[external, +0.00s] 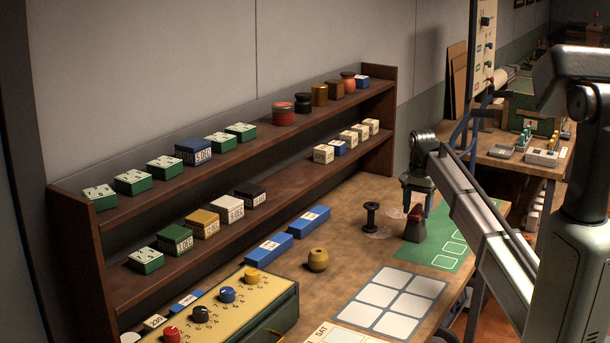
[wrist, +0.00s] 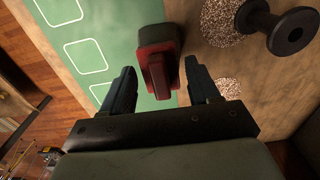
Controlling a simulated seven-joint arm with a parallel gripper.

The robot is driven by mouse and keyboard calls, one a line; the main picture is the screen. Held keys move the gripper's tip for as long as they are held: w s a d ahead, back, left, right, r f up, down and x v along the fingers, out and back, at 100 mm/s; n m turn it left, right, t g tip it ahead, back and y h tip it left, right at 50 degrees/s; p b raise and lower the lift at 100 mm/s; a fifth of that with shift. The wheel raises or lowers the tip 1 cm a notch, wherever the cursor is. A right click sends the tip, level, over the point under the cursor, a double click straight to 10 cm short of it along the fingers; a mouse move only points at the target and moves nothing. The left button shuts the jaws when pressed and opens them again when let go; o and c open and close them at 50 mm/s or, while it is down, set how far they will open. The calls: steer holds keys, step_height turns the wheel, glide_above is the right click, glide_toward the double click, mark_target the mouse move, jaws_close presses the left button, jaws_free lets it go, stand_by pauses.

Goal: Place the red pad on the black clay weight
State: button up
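A dark tapered block with a red top (external: 415,228) stands on the green mat's near left end; the red on it is the only match for the red pad near my gripper. In the wrist view the red part (wrist: 158,75) shows between the fingers. My gripper (external: 417,207) points down over it, open, with a finger on either side and visible gaps. A black spool-shaped piece (external: 371,217) stands to its left, also in the wrist view (wrist: 278,27). I cannot tell which piece is the black clay weight.
The green mat (external: 446,262) has white outlined squares. A grey board with pale squares (external: 388,300), a round brass-coloured piece (external: 318,260) and blue boxes (external: 269,248) lie nearby. A brown two-level shelf (external: 110,228) with small boxes and jars stands behind.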

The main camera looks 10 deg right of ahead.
mark_target(418, 206)
steer(key=shift+o, duration=0.6)
step_height(418, 206, up, 12)
steer(key=shift+r, duration=0.2)
